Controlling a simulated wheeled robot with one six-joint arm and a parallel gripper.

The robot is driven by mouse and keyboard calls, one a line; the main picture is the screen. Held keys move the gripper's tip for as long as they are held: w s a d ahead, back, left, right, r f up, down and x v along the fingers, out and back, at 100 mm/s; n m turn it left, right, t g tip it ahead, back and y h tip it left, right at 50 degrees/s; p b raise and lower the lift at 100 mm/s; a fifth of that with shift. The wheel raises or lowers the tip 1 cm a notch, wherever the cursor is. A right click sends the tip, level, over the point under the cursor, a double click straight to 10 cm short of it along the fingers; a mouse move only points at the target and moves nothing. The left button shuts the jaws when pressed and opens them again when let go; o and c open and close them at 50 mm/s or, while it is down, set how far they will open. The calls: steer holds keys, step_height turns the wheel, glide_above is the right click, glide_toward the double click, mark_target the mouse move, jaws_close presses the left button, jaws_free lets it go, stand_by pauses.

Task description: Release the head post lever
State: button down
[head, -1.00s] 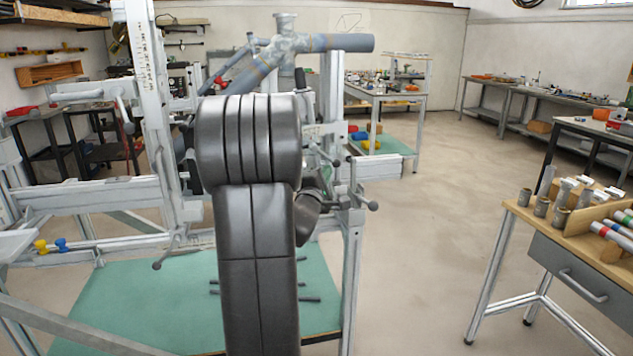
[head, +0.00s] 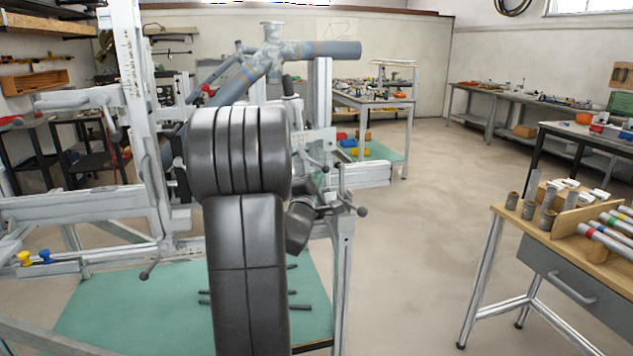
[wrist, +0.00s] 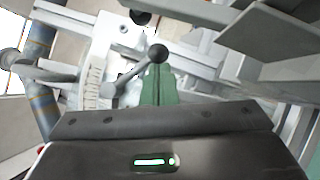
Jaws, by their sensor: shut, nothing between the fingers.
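In the wrist view, a grey lever with a dark ball knob (wrist: 158,53) runs from a pivot at lower left up to the knob. My gripper (wrist: 158,68) shows there as narrow green fingers, shut and empty, tips just below the knob. I cannot tell whether they touch it. In the head view my own dark arm hides the gripper. The jig's right side there carries levers with ball knobs, one at the right (head: 361,211); I cannot tell which is the one in the wrist view. A grey-blue bike frame (head: 325,49) sits on the jig.
White jig rails and a tall post (head: 132,90) stand at left. A green mat (head: 120,310) lies under the jig. A wooden bench (head: 500,212) with tubes and a drawer stands at right. The floor (head: 420,250) between jig and bench is clear.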

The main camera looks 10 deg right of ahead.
mark_target(328, 169)
steer(key=shift+d, duration=0.1)
steer(key=shift+d+r+n+t+p, duration=0.3)
steer(key=shift+d+r+p, duration=0.3)
steer(key=shift+d+r, duration=0.6)
steer(key=shift+a+r, duration=0.1)
steer(key=shift+r, duration=0.1)
steer(key=shift+f, duration=0.1)
